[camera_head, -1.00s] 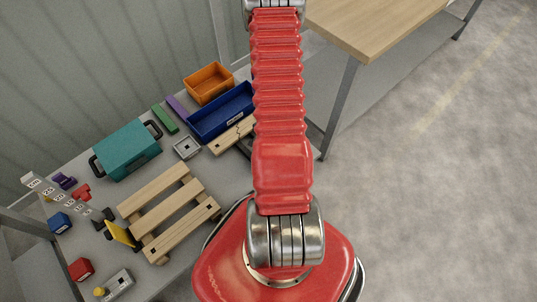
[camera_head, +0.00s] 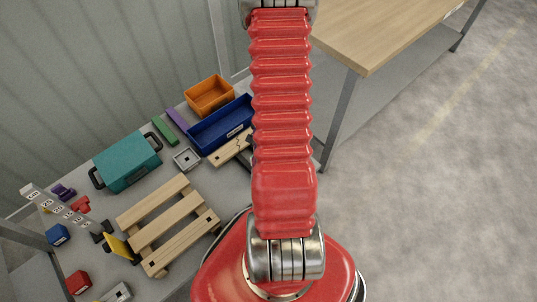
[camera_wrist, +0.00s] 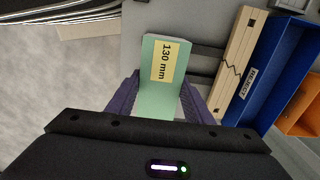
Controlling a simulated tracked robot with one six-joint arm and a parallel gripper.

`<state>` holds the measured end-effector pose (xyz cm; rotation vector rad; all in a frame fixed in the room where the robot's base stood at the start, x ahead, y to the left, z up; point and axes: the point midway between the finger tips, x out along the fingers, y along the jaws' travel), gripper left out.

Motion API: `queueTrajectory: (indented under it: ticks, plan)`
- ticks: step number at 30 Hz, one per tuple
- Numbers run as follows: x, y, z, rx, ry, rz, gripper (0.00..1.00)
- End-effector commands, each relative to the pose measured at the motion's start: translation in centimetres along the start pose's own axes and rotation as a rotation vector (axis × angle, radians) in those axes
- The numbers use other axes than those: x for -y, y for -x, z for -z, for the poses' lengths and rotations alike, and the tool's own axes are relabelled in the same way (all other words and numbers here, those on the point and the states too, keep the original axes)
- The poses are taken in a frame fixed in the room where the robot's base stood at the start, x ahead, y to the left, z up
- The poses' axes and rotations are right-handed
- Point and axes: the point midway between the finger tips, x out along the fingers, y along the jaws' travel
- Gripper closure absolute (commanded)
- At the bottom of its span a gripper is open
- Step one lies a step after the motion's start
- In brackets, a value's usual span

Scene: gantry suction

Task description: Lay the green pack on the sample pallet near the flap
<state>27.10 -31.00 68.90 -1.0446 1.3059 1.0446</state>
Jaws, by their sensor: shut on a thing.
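My gripper (camera_wrist: 158,103) is shut on a light green pack with a yellow "130 mm" label; the green pack (camera_wrist: 160,99) sits between its purple fingers in the wrist view. The pack's far end points away from the gripper. In the head view my red arm hides the gripper and pack. A slatted wooden pallet (camera_head: 154,233) lies on the grey table in the head view. A yellow plate (camera_head: 117,248), perhaps the flap, stands tilted at the pallet's left end.
A blue REJECT bin (camera_head: 222,126) shows beside a cracked wooden piece (camera_head: 231,150) and an orange bin (camera_head: 209,95). A teal case (camera_head: 127,161), a green bar (camera_head: 165,130) and small red and blue blocks are on the table. A wooden bench (camera_head: 385,35) stands to the right.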

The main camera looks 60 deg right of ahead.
Motion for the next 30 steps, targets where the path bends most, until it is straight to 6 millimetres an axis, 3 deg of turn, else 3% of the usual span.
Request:
queueTrajectory:
  ticks: [18,23,30]
  plan:
    - [0.6,0.2,-0.2,-0.001,0.024,0.001,0.85]
    - [3.0,1.2,-1.3,-0.002,0.132,0.003,0.85]
    - [9.1,4.2,-5.2,-0.004,0.430,0.005,0.85]
